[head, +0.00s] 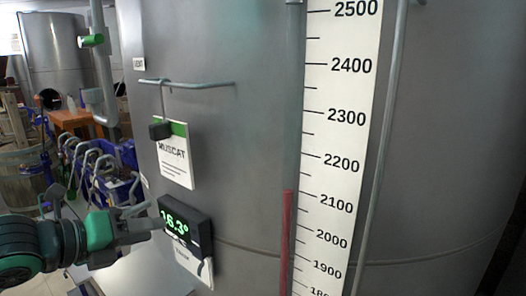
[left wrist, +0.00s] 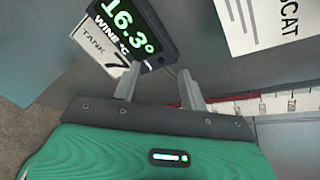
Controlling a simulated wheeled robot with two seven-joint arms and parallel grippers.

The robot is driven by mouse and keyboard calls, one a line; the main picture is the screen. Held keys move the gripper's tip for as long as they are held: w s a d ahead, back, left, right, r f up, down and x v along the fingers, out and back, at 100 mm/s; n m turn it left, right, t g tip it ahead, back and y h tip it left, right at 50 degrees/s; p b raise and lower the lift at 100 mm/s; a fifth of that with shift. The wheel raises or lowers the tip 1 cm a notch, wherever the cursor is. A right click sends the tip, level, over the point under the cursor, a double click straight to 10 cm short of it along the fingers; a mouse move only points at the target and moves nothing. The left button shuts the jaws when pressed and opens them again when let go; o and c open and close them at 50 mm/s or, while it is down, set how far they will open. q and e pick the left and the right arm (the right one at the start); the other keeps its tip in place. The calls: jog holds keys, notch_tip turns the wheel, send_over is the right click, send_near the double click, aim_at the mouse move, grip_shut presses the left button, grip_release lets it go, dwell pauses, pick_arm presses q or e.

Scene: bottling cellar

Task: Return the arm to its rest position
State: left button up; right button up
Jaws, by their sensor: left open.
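My left arm comes in from the left in the head view, its green and black wrist in front of a large grey tank (head: 250,150). The left gripper (head: 158,224) is open and empty, with its fingertips close to a black digital display (head: 186,226) on the tank wall. In the left wrist view the two fingers (left wrist: 157,78) stand apart, just below the display (left wrist: 135,28), which reads 16.3° in green. I cannot tell whether a fingertip touches it. My right gripper is not in view.
A MUSCAT card (head: 175,168) hangs from a rail (head: 205,85) above the display. A white level scale (head: 335,160) and a red-filled tube (head: 287,235) run up the tank. At left stand blue crates (head: 122,190), an orange table (head: 72,118) and a wooden barrel (head: 22,180).

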pick_arm(q)
jog(key=s+d+f+n+g+y, duration=0.1)
jog(key=s+f+n+y, duration=0.1)
jog(key=f+n, duration=0.85)
jog(key=s+d+f+n+g+y, duration=0.1)
jog(key=s+f+n+y, duration=0.15)
jog(key=f+n, duration=0.8)
jog(key=s+a+f+n+g+y, duration=0.25)
jog(key=s+f+n, duration=0.35)
jog(key=s+f, duration=0.35)
jog(key=s+a+f+n+g+y, duration=0.1)
jog(key=s+f+n+g, duration=0.3)
jog(key=s+f, duration=0.55)
notch_tip(320, 180, down, 36)
jog(key=n+b, duration=0.1)
jog(key=b, duration=0.2)
jog(key=s+a+f+g+b, duration=0.1)
jog(key=s+a+f+b, duration=0.1)
jog(key=s+f, duration=1.7)
jog(key=shift+s+a+f+y, duration=0.15)
jog(key=shift+a+f+y, duration=0.15)
jog(key=shift+a+f, duration=0.5)
